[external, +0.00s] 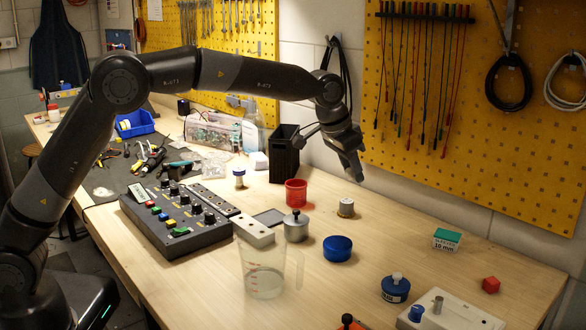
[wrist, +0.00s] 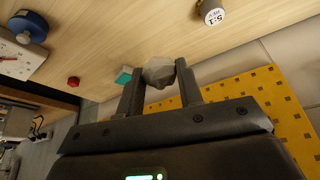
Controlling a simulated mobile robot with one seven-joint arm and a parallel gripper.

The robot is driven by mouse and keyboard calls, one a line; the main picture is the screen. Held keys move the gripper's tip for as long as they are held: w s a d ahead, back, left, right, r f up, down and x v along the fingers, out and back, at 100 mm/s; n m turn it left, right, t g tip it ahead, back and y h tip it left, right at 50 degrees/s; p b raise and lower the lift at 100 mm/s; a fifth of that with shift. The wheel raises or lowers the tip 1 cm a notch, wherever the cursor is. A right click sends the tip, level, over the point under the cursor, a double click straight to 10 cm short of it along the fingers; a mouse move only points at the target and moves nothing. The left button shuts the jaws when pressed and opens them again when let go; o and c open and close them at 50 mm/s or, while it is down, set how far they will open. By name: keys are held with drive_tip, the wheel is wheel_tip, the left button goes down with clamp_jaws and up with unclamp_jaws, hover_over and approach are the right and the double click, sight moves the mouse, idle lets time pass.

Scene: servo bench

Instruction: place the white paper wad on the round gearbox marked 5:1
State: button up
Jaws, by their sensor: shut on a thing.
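The white paper wad (wrist: 158,72) shows as a crumpled pale lump between my two fingertips in the wrist view. My gripper (wrist: 160,80) is shut on it. In the external view my gripper (external: 356,174) hangs above the bench near the back wall, and the wad cannot be made out there. The round gearbox marked 5:1 (wrist: 213,14) is at the top edge of the wrist view, partly cut off, apart from the wad. In the external view it appears to be the small metallic cylinder (external: 346,208) standing upright on the bench below my gripper.
A clear measuring jug (external: 263,275) is in front. The pegboard wall (external: 480,130) is close behind.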

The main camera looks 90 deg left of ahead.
hover_over(350, 200)
drive_tip(key=s, duration=0.1)
drive_tip(key=f, duration=0.6)
drive_tip(key=shift+s+d+f, duration=0.2)
drive_tip(key=shift+d+f, duration=0.2)
drive_tip(key=shift+f, duration=2.05)
drive_tip(key=o, duration=0.9)
drive_tip(key=shift+f, duration=0.1)
